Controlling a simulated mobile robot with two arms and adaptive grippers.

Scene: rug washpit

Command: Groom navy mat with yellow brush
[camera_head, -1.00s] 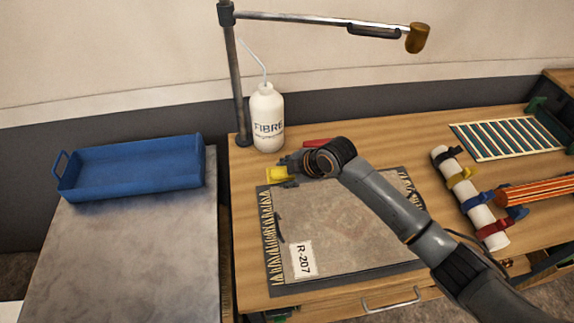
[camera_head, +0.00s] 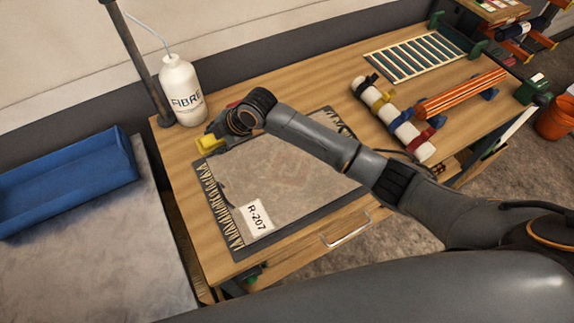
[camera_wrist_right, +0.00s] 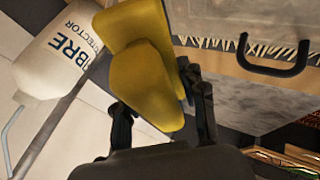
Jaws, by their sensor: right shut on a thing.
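The mat (camera_head: 290,175) lies flat on the wooden bench, with a worn grey-brown field, a dark border and a pale fringe along its left edge. A white R-207 label (camera_head: 258,217) lies on its near left corner. My right gripper (camera_head: 216,134) is at the mat's far left corner, shut on the yellow brush (camera_head: 208,143). In the right wrist view the brush (camera_wrist_right: 148,72) sits between the dark fingers (camera_wrist_right: 163,100), with the fringe beyond it. Whether its bristles touch the mat is hidden. My left gripper is not in view.
A white FIBRE bottle (camera_head: 181,92) and a lamp post (camera_head: 146,70) stand close behind my right gripper. A strapped white roll (camera_head: 393,118), an orange striped roll (camera_head: 460,93) and a striped rack (camera_head: 414,52) lie right. A blue tray (camera_head: 65,185) is on the left table.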

